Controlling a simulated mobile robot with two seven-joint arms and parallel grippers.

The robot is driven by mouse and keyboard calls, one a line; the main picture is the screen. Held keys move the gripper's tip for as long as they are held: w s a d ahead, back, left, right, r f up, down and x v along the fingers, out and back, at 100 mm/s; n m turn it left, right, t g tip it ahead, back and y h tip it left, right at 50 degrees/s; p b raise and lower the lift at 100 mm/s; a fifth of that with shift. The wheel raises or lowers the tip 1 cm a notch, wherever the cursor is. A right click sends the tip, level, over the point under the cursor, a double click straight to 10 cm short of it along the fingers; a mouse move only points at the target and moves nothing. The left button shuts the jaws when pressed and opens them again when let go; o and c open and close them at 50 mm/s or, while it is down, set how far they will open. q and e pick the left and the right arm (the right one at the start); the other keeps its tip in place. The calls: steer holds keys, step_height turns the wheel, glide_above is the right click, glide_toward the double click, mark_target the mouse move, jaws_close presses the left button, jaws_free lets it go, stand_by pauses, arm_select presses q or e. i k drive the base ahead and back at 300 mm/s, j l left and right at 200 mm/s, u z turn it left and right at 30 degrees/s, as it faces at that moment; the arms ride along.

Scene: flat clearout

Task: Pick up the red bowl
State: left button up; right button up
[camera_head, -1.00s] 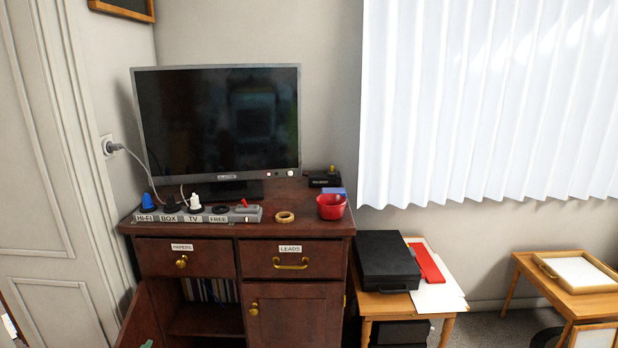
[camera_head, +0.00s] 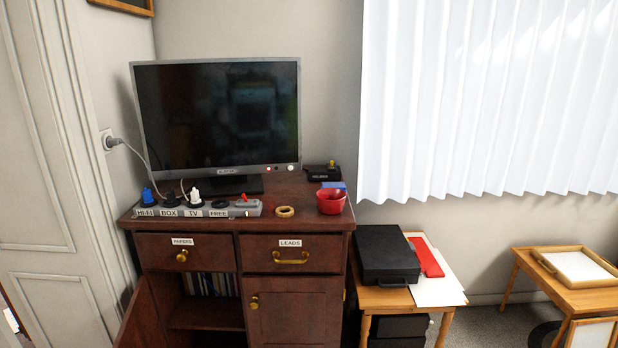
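The red bowl (camera_head: 331,202) stands upright on the right end of the dark wooden cabinet top (camera_head: 290,196), near its front edge. A small blue object (camera_head: 334,185) is just behind it, partly hidden by the bowl. Neither of my grippers shows in the head view.
A roll of tape (camera_head: 285,211) lies left of the bowl, and a labelled power strip (camera_head: 240,209) with plugs runs further left. A monitor (camera_head: 218,115) stands behind. A black box (camera_head: 387,254) sits on a low table to the right. The cabinet's lower left door is open.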

mark_target(331, 201)
steer(key=i+j, duration=0.15)
steer(key=j, duration=0.25)
steer(key=i+j, duration=0.1)
steer(key=j, duration=0.35)
steer(key=i+j, duration=0.15)
steer(key=j, duration=0.25)
steer(key=i+j, duration=0.15)
steer(key=j, duration=0.25)
steer(key=i+j, duration=0.15)
steer(key=j, duration=0.3)
steer(key=i+j, duration=0.1)
steer(key=j, duration=0.3)
steer(key=i+j, duration=0.15)
steer(key=j, duration=0.25)
